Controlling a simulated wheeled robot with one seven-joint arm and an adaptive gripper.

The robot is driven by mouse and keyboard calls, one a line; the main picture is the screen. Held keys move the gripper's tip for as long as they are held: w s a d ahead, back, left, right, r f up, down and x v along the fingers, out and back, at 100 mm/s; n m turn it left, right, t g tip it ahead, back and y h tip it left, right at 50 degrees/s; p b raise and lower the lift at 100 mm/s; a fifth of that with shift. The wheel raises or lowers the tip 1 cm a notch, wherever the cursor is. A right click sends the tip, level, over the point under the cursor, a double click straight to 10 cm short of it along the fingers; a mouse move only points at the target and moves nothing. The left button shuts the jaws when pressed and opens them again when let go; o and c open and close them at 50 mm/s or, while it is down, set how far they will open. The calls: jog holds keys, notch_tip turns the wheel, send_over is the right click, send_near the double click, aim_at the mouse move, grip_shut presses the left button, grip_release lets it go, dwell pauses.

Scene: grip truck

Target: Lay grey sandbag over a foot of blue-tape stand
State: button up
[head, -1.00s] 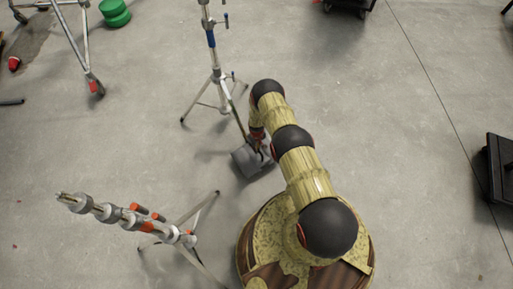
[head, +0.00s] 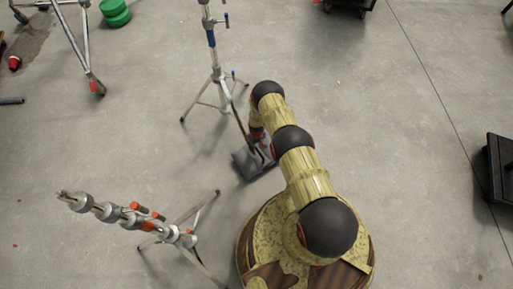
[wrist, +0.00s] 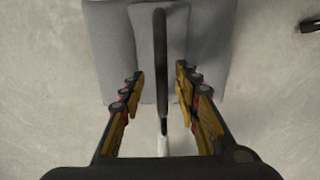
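The blue-tape stand (head: 216,75) stands upright at the upper middle of the head view, its legs spread. The grey sandbag (head: 249,164) lies on the floor below it, partly hidden by my arm. In the wrist view the sandbag (wrist: 108,50) shows grey lobes with a middle section between them. A dark, narrow strap or bar (wrist: 160,62) runs over the middle; I cannot tell which. My gripper (wrist: 159,78) is over the bag with its fingers apart, one on each side of this strip and clear of it. Whether the bag covers a stand foot cannot be told.
Another stand with orange knobs (head: 137,213) is at lower left, a leg reaching toward the bag. A wheeled frame (head: 80,52) and green round weights (head: 115,13) are at upper left. A black case (head: 500,170) is at right.

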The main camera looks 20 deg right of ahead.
jog(key=shift+s, duration=0.15)
notch_tip(320, 180, up, 12)
dwell(0.7)
